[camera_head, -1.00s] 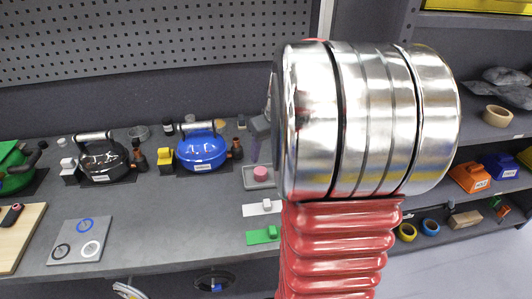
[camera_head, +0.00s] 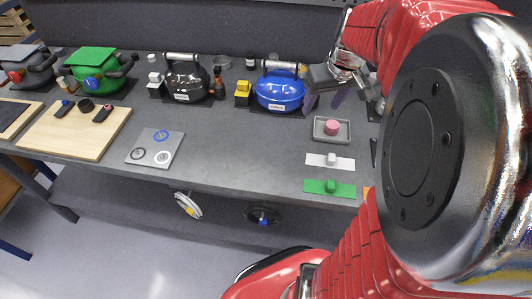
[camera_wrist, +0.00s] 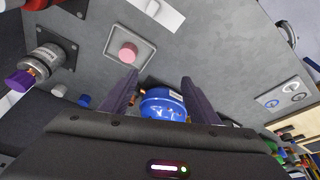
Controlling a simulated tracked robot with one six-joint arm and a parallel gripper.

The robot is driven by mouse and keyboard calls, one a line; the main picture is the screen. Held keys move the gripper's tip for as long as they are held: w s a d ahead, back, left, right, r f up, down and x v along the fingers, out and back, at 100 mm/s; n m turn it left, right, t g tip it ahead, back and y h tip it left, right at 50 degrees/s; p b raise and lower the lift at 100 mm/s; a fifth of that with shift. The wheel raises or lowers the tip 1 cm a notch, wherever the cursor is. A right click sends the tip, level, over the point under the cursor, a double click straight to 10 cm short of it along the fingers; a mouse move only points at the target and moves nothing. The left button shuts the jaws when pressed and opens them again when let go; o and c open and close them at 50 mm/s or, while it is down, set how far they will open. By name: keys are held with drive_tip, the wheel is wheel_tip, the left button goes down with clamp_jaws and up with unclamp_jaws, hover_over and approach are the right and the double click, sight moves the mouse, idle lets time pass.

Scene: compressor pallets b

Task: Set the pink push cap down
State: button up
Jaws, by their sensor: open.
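The pink push cap (camera_head: 331,127) sits in a shallow grey square tray (camera_head: 345,134) on the bench. In the wrist view the cap (camera_wrist: 128,52) rests inside the tray (camera_wrist: 150,45), apart from my fingers. My gripper (camera_head: 325,101) is over the bench behind the tray, with its two purple fingers spread. In the wrist view my gripper (camera_wrist: 158,77) is open with nothing held between the fingers. The blue compressor (camera_wrist: 163,103) shows beyond the gap between them.
The blue compressor (camera_head: 279,91) and black compressor (camera_head: 187,82) stand left of my gripper. A white plate (camera_head: 328,162) and green plate (camera_head: 330,189) lie in front of the tray. A grey ring board (camera_head: 155,148) lies farther left. Bare bench lies between board and tray.

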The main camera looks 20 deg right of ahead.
drive_tip(key=s+a+r+n+t, duration=0.1)
drive_tip(key=s+a, duration=0.5)
drive_tip(key=a, duration=0.5)
drive_tip(key=s+a+r, duration=0.2)
drive_tip(key=s+a, duration=0.4)
drive_tip(key=a, duration=0.5)
drive_tip(key=shift+n+t+y, duration=0.4)
drive_tip(key=shift+s, duration=0.1)
drive_tip(key=shift+c, duration=0.2)
